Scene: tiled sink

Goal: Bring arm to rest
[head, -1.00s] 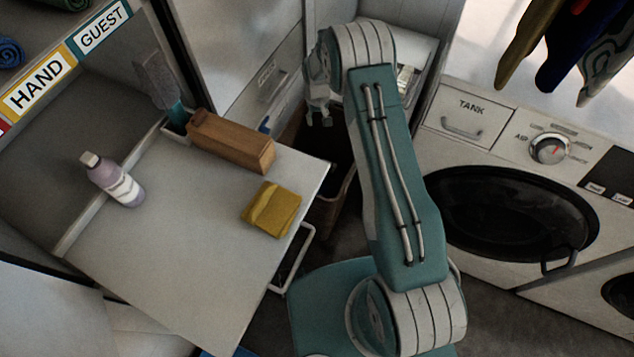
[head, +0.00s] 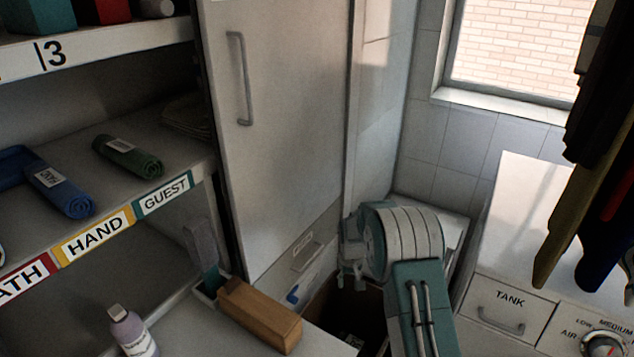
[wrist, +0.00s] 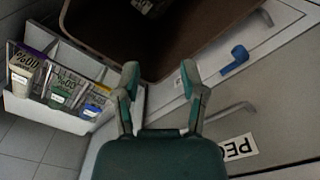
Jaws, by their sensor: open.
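My gripper (wrist: 165,92) is open in the wrist view, with nothing between its two fingers. Its fingertips point toward a brown bin (wrist: 110,28) with a dark inside. In the head view my gripper (head: 352,272) hangs beside the folded arm, in front of the cabinet and above the dark bin; its fingers are small there. My arm (head: 412,290) rises from the lower edge, its teal link and pale ribbed joint in view.
A tall cabinet (head: 280,120) stands behind my gripper. A wooden block (head: 260,315) and a bottle (head: 132,332) stand at lower left. A white rack (wrist: 65,118) holds several containers. The TANK drawer (head: 505,310) is at right. Clothes (head: 600,200) hang at upper right.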

